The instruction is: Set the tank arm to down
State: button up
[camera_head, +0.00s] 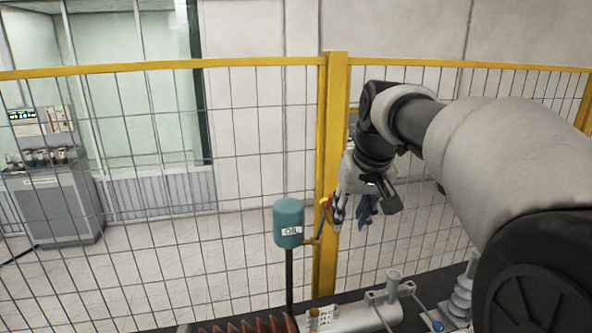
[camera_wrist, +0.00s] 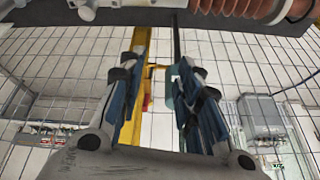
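The teal oil tank (camera_head: 289,222), labelled OIL, stands on a dark post in the head view. A thin tank arm (camera_head: 325,208), yellow with a red part, shows just right of the tank, with the red part pointing upward. My gripper (camera_head: 350,220) is just right of that arm, its fingers pointing down. In the wrist view, which looks upside down, my gripper (camera_wrist: 161,62) is open, with blue finger pads and a clear gap. The teal tank (camera_wrist: 178,90) and the arm's red part (camera_wrist: 147,103) show between the fingers, farther off. I see no contact.
A yellow fence post (camera_head: 331,150) and wire mesh fence (camera_head: 240,140) stand behind the tank. Grey transformer parts (camera_head: 350,316) and a ribbed red-brown bushing (camera_head: 250,325) lie low in front. A grey control cabinet (camera_head: 55,205) stands beyond the fence.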

jog(key=p, duration=1)
send_near(331, 196)
jog(key=v, duration=0.6)
jog(key=p+x, duration=0.1)
jog(key=x, duration=1.7)
jog(key=shift+c, duration=0.3)
grip_shut()
